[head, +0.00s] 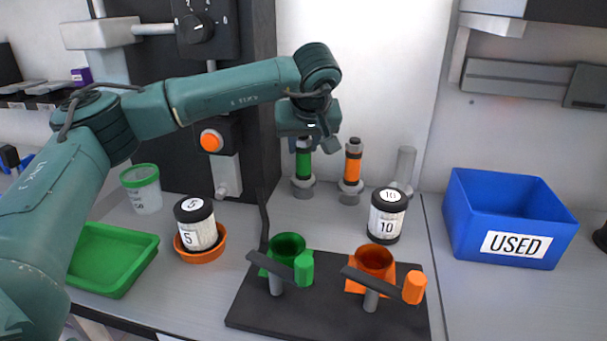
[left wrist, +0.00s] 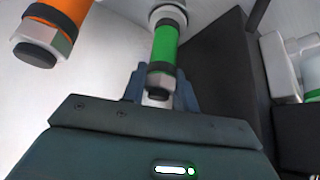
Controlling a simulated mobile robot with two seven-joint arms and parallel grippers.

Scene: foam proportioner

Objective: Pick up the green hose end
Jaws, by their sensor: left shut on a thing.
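The green hose end (head: 303,164) stands upright in a grey socket at the back of the bench, with a dark band near its top. My left gripper (head: 304,140) is over its top and shut on it. The left wrist view shows the green hose end (left wrist: 165,45), with its metal nut between the two fingers of my left gripper (left wrist: 160,92). The fingertips are partly hidden in the head view. My right gripper is not in view.
An orange hose end (head: 352,163) stands close to the right. In front are a black plate (head: 260,312) with green (head: 288,245) and orange cups (head: 375,262), and bottles marked 5 (head: 196,225) and 10 (head: 387,217). A blue USED bin (head: 465,225) is at right, a green tray (head: 110,262) at left.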

